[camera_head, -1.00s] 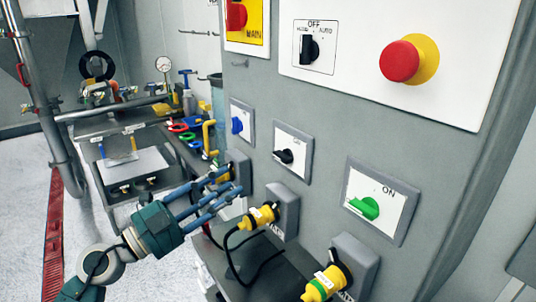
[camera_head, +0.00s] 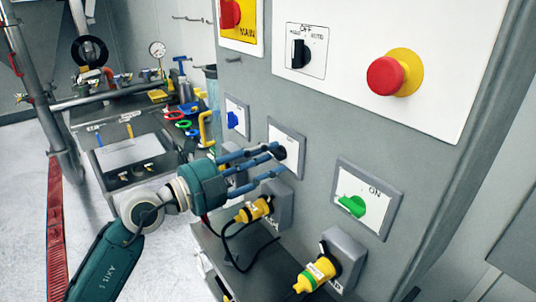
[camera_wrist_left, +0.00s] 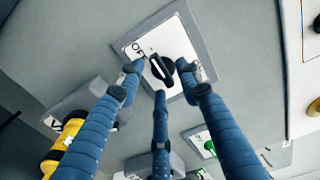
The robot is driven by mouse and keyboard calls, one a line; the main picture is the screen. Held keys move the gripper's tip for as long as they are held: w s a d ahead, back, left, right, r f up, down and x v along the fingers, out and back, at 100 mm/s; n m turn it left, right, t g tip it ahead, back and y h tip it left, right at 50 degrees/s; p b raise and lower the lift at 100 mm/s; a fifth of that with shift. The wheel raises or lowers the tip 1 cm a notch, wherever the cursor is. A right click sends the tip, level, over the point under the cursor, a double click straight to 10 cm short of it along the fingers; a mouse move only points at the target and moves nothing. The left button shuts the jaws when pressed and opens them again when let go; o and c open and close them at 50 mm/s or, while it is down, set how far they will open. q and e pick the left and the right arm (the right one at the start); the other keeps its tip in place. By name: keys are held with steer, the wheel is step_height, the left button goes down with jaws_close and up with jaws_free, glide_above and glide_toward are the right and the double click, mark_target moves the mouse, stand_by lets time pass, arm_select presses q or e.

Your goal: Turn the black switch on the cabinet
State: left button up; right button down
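The grey cabinet (camera_head: 330,105) bears a small black switch (camera_head: 281,153) on a white plate in its lower row. In the left wrist view the black switch (camera_wrist_left: 161,68) shows as a knob with a white line, its plate lettered OF. My left gripper (camera_head: 270,163) has its three blue fingers pointed at this switch. In the wrist view the left gripper (camera_wrist_left: 160,75) has fingertips on both sides of the knob and one below, spread apart; contact cannot be told. Another black switch (camera_head: 299,53), marked OFF and AUTO, sits on the upper panel. My right gripper is out of view.
A green switch (camera_head: 352,206) and a blue switch (camera_head: 233,120) flank the black one. Yellow plugs (camera_head: 254,209) in grey sockets sit below, with a black cable. A red emergency button (camera_head: 388,76) is above right. A workbench (camera_head: 104,161) stands left.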

arm_select(q)
steer(key=shift+w+d, duration=0.15)
steer(key=c, duration=0.8)
jaws_close()
